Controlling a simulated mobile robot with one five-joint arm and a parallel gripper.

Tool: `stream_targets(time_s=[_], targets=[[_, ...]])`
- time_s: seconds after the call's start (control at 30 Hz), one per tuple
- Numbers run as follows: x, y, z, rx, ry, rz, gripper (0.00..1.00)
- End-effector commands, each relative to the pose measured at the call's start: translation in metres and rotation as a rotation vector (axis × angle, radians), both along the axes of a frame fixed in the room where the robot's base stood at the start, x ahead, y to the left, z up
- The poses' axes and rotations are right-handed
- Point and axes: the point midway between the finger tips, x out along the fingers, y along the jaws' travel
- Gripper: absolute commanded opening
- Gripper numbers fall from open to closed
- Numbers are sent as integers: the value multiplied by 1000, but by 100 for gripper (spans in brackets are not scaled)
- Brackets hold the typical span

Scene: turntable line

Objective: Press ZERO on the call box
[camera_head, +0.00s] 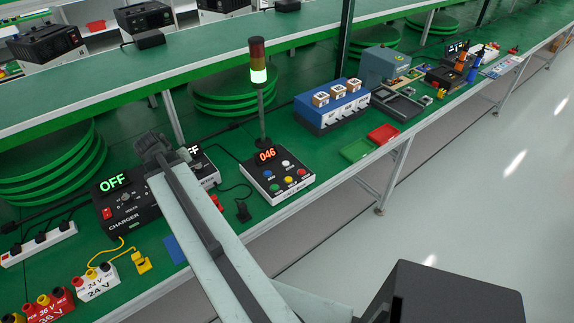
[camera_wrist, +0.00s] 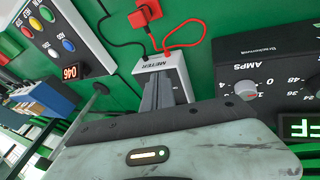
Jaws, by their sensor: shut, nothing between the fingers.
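The call box (camera_head: 290,191) is a white box on the green bench, with a red display reading 046 and blue, white, green, yellow and red buttons. A stack light (camera_head: 257,65) rises behind it, its bottom segment lit green. In the wrist view the call box (camera_wrist: 76,28) is at upper left, partly cut off by the frame edge. My gripper (camera_wrist: 158,85) is shut and empty, in front of the small white meter (camera_wrist: 148,67), apart from the call box. In the head view my gripper (camera_head: 152,143) is left of the call box.
A black charger (camera_head: 125,208) showing OFF stands left of my arm. Red and black leads run from the meter. Right of the call box are a blue unit (camera_head: 335,108), a green tray (camera_head: 358,150) and a red tray (camera_head: 384,133). Some bare bench lies between.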

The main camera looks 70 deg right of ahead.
Motion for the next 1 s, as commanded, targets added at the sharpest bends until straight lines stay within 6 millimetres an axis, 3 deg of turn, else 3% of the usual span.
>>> stream_targets(time_s=[0.03,0.2,0.4,0.5,0.6,0.73,1.0], targets=[[-19,-32,-1,-32,-3,-55,0],[-91,-128,7,-152,-8,-218,0],[-186,-213,18,-279,7,-376,0],[-221,-237,23,-320,16,-426,0],[-243,-250,26,-345,23,-456,0],[-252,-256,28,-357,24,-467,0],[-251,-256,28,-356,25,-467,0]])
